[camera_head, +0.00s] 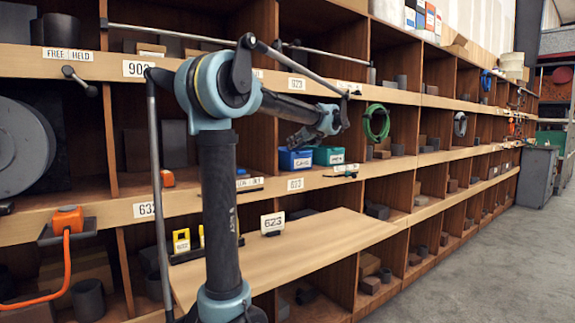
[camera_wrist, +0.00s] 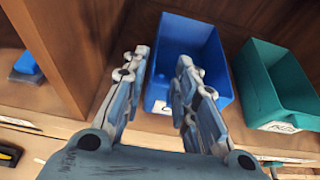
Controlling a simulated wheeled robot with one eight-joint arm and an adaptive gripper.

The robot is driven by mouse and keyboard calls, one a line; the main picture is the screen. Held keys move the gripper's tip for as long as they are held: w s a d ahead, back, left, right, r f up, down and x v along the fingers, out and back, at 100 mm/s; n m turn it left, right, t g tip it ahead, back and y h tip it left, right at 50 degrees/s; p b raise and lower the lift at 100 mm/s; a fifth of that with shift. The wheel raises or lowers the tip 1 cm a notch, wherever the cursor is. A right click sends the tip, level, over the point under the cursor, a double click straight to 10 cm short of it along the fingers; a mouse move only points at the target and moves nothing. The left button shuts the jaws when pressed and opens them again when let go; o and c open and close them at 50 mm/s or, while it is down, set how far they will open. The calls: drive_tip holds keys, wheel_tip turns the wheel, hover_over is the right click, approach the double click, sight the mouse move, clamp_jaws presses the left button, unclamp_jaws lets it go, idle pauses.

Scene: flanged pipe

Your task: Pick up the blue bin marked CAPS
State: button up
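The blue bin (camera_head: 288,161) stands upright on a middle shelf, a white label on its front; the lettering is too small to read surely. In the wrist view the blue bin (camera_wrist: 190,38) lies just ahead, its inside visible and empty. My gripper (camera_wrist: 162,55) is open, its two fingers apart and nothing held between them. The right finger overlaps the bin's front in the picture and the left finger lies by its left edge; I cannot tell whether they touch. In the head view my gripper (camera_head: 305,138) hangs just above the bin.
A teal bin (camera_wrist: 278,85) with a white label stands close on the right; it also shows in the head view (camera_head: 328,155). A wooden divider (camera_wrist: 55,50) rises to the left. A wooden board (camera_head: 300,250) juts out below the shelf. Open floor (camera_head: 470,260) lies to the right.

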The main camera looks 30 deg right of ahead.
sight(279, 151)
drive_tip(key=x, duration=1.3)
drive_tip(key=shift+w+a, duration=0.3)
drive_tip(key=shift+a, duration=0.05)
clamp_jaws()
